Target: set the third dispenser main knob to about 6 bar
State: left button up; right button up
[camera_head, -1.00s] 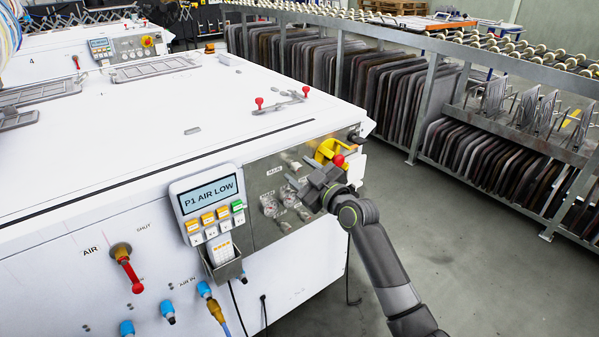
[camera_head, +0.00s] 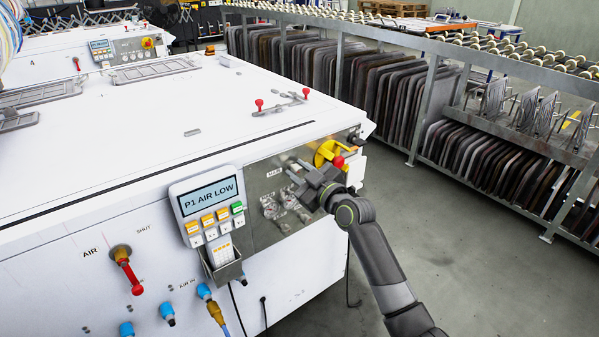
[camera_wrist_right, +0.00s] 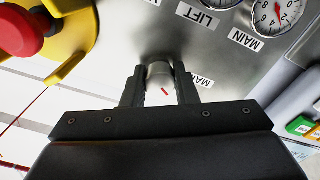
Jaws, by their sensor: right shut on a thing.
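My right gripper (camera_head: 299,172) is at the steel panel (camera_head: 258,186) on the machine's front. In the right wrist view its fingers (camera_wrist_right: 160,86) are shut on a pale round knob (camera_wrist_right: 160,72) with a red mark on its face. A LIFT label (camera_wrist_right: 197,18) and a MAIN label (camera_wrist_right: 246,40) are on the panel above. A gauge (camera_wrist_right: 276,14) is at the top right; its reading is unclear to me. My left gripper is not in view.
A red emergency button (camera_wrist_right: 22,30) on a yellow plate is close beside the gripper. A display unit (camera_head: 210,198) reading "P1 AIR LOW" hangs left of the panel. A red AIR lever (camera_head: 130,273) is farther left. A rack of plates (camera_head: 390,85) stands behind; the floor between is clear.

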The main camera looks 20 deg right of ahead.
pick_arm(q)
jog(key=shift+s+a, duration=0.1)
pick_arm(e)
jog(key=shift+m, duration=0.3)
jog(key=shift+m+p, duration=0.45)
jog(key=shift+m, duration=0.25)
jog(key=m+p, duration=0.1)
jog(key=m, duration=0.1)
jog(key=shift+m, duration=0.7)
jog(key=m+p, duration=0.3)
jog(key=m, duration=0.4)
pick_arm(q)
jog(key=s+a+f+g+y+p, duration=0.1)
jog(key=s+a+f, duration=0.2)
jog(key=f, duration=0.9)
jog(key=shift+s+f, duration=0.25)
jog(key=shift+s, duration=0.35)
pick_arm(e)
jog(key=shift+m, duration=1.7)
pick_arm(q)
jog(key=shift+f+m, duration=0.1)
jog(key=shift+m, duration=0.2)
pick_arm(e)
jog(key=shift+f, duration=0.1)
jog(key=o, duration=1)
